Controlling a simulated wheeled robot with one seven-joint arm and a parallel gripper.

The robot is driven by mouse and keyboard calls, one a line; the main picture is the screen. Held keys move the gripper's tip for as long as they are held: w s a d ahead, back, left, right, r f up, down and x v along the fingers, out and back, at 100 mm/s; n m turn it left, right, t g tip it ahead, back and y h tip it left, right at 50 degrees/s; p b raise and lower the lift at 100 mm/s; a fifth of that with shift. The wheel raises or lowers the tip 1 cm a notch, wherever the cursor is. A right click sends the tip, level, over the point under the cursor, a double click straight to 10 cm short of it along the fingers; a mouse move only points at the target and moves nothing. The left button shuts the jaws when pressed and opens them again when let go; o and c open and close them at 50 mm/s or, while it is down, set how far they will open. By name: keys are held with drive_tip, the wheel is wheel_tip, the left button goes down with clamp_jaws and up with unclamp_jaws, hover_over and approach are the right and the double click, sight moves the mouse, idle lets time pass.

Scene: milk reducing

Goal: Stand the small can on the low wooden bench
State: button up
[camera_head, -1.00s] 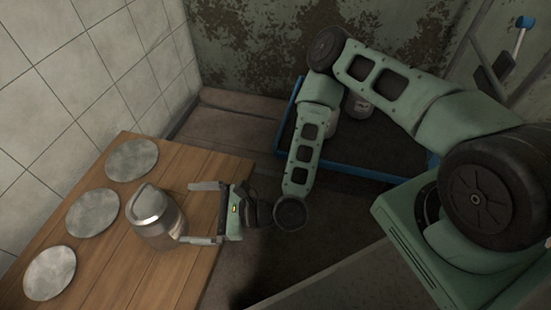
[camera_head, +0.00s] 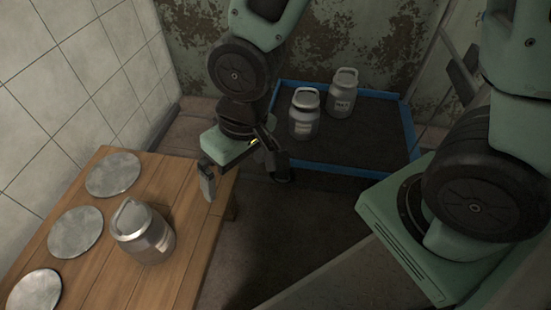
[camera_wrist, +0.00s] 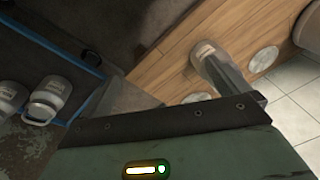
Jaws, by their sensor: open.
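A grey metal can (camera_head: 143,233) with a pale label and a top handle stands upright on the low wooden bench (camera_head: 182,205). Two similar cans stand in the blue-rimmed tray at the back: a nearer one (camera_head: 304,115) and a farther one (camera_head: 342,95). I cannot tell surely which is the small can. My gripper (camera_head: 245,183) is open and empty, near the far right end of the bench, apart from all cans. In the wrist view, the bench (camera_wrist: 177,68) and tray cans (camera_wrist: 48,98) show; a finger partly hides the bench can.
Three flat round grey discs (camera_head: 113,174) lie in a row along the left side of the bench, by the tiled wall. The blue tray (camera_head: 345,171) sits on the floor by the peeling back wall. Dark floor lies free between bench and tray.

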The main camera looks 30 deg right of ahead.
drive_tip(key=s+d+r+n+h, duration=0.1)
drive_tip(key=s+d+r+n, duration=0.2)
drive_tip(key=s+r, duration=0.4)
drive_tip(key=shift+s+d+r+n+g, duration=0.2)
drive_tip(key=shift+d+n+g, duration=0.1)
drive_tip(key=shift+g, duration=0.1)
